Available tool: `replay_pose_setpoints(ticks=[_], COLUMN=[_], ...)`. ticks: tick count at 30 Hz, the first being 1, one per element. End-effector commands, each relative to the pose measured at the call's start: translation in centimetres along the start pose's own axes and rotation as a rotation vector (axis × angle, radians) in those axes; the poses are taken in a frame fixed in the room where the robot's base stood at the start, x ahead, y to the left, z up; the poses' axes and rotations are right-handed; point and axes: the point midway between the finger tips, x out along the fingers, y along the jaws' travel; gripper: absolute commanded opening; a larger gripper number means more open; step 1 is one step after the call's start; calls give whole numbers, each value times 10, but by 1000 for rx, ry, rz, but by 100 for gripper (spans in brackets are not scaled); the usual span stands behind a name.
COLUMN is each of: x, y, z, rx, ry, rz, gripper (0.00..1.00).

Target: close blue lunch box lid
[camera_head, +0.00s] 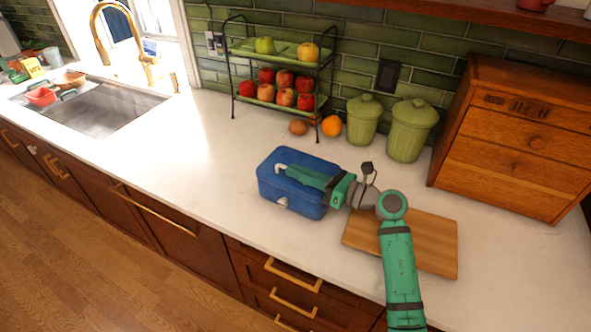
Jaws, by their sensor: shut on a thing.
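The blue lunch box (271,190) stands on the white counter near the middle of the view, with a pale latch (282,202) low on its front. My teal arm reaches in from the right and lies over the top of the box. My gripper (281,169) is at the upper left part of the box top, shut on the lunch box lid. The arm hides much of the top, so I cannot tell how far the lid is open. The exact contact at the fingertips is too small to see clearly.
A wooden cutting board (437,242) lies right of the box under my arm. Two green canisters (410,130), an orange (332,126) and a fruit rack (283,75) stand behind. A wooden drawer cabinet (510,140) is at right. Counter left of the box is clear, toward the sink (100,108).

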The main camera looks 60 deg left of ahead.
Motion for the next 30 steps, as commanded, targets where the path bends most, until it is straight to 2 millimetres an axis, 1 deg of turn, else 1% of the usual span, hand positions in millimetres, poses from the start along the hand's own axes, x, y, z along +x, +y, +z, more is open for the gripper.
replay_pose_setpoints(ticks=[1,13,14,15,22,25,28,30], x=[-2,-1,-1,-1,2,-1,-9,-19], y=[-4,-5,-5,-5,-2,-2,-2,-2], z=[-4,-7,-7,-7,-5,-4,-4,-4], rx=[5,8,8,7,4,4,4,4], ry=[3,8,8,8,6,5,5,4], rz=[-7,-8,-8,-8,-2,-1,-2,-4], gripper=[0,0,19,28,28,28,28,28])
